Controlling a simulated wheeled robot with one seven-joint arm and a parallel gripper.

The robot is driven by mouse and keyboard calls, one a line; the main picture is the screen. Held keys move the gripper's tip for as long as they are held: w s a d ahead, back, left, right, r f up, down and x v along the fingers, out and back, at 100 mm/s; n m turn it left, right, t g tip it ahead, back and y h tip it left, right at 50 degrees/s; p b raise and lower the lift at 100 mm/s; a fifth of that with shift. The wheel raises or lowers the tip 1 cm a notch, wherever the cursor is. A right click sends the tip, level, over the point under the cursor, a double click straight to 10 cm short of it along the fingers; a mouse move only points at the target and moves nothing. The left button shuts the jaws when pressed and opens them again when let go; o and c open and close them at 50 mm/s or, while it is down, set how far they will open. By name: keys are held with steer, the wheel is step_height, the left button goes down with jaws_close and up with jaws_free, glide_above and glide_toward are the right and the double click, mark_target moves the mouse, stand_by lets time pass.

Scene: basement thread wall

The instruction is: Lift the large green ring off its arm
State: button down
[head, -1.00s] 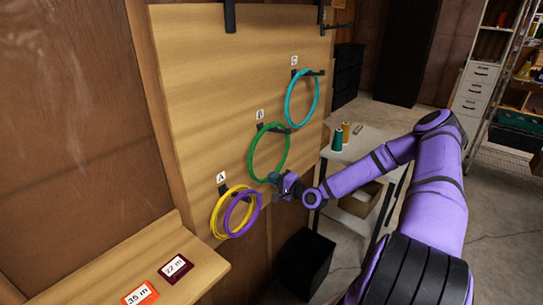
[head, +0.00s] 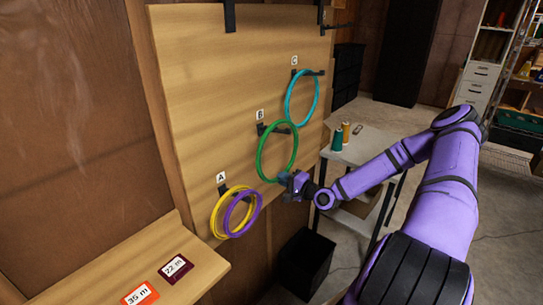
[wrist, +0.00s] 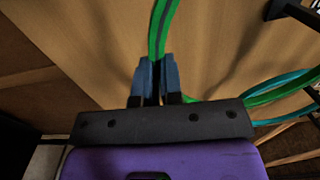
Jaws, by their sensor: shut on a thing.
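The large green ring (head: 259,158) is at the arm marked B (head: 267,128) on the wooden board. In the head view its upper part crosses the outer end of that dark arm; I cannot tell whether it touches it. My gripper (head: 282,178) is at the ring's lower edge, shut on it. In the wrist view the green ring (wrist: 164,22) runs down between the two blue-grey fingers of my gripper (wrist: 156,70), which hide part of it.
A yellow ring (head: 213,222) and a purple ring (head: 227,222) hang at A, lower left. A teal ring (head: 287,98) hangs at C, upper right. A small table (head: 362,150) with spools and a black bin (head: 304,262) stand to the right.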

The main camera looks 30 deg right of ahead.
steer(key=r+v, duration=0.1)
steer(key=v, duration=0.9)
steer(key=shift+s+r, duration=0.15)
steer(key=shift+r, duration=0.25)
